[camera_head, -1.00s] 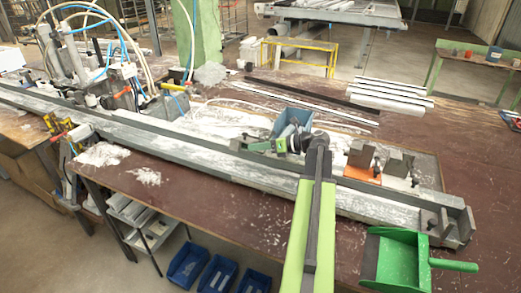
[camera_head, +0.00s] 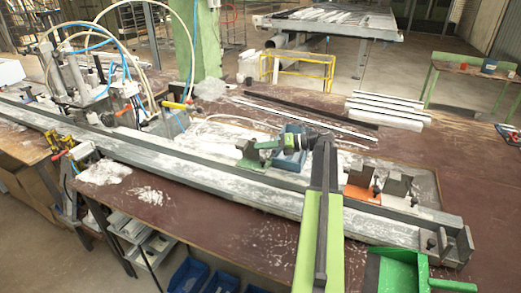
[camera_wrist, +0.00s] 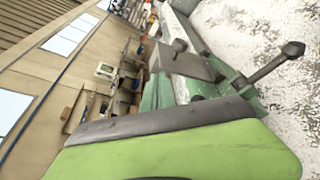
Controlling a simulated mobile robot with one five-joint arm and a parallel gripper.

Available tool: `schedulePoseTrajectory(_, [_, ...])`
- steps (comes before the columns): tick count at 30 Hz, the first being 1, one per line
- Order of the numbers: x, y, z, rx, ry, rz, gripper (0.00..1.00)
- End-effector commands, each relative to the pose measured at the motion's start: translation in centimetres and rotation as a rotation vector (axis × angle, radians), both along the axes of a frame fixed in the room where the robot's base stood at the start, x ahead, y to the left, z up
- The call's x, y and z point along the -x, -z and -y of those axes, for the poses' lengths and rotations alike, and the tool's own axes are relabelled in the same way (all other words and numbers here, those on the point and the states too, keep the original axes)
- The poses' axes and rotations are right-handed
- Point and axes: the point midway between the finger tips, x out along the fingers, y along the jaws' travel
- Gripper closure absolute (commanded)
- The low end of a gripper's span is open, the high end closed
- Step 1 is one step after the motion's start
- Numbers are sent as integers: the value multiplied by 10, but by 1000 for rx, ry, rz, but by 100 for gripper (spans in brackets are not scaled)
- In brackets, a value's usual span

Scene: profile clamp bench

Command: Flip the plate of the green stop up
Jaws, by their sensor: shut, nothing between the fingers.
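The green stop (camera_head: 258,160) sits on the long grey profile rail, left of my gripper. It is small in the head view, and I cannot tell its plate's angle there. In the wrist view the stop's green base (camera_wrist: 242,92) lies along the rail, with its grey plate (camera_wrist: 187,64) and a dark lever with a knob (camera_wrist: 270,68). My gripper (camera_head: 287,143) is shut and empty.
An orange stop (camera_head: 362,194) and a grey stop (camera_head: 398,186) stand on the rail to the right. A green dustpan (camera_head: 390,272) lies at the front right. Clamps and hoses fill the left.

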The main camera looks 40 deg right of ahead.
Motion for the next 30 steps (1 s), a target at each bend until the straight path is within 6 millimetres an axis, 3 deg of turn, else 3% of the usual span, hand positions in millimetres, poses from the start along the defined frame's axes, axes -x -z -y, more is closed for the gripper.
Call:
schedulePoseTrajectory(12, [-10,-4,18,1,1,1,100])
schedulePoseTrajectory(30, [-13,-7,24,0,7,6,100])
